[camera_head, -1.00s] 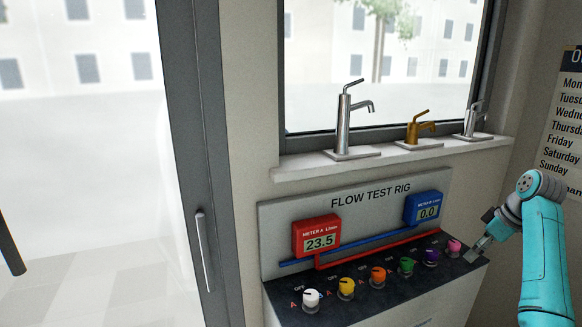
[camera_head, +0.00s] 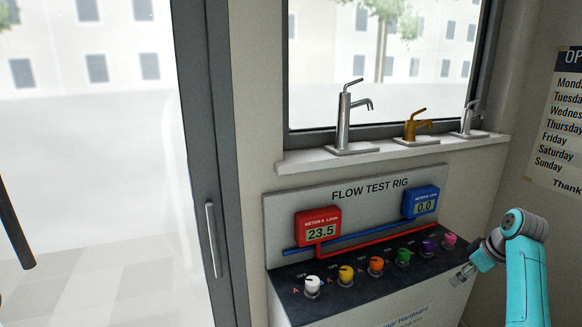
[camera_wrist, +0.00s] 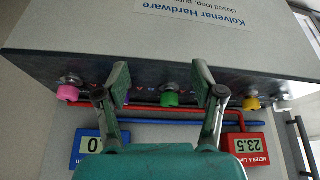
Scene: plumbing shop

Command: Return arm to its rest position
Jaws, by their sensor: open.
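My gripper (camera_head: 463,274) is at the right front of the flow test rig (camera_head: 290,215), below and apart from the pink knob (camera_head: 449,240). In the wrist view my gripper (camera_wrist: 160,86) has its two fingers spread, with nothing held between them. The green knob (camera_wrist: 170,98) shows beyond the gap. My left finger partly covers the purple knob, and my right finger hides the orange one. My teal arm (camera_head: 527,270) is bent at the right edge of the head view.
The red meter (camera_head: 318,228) reads 23.5 and the blue meter (camera_head: 420,202) reads 0.0. Several taps, one chrome (camera_head: 345,120), stand on the window sill (camera_head: 300,162). A door handle (camera_head: 213,240) is at left. A wall sign (camera_head: 562,125) is at right.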

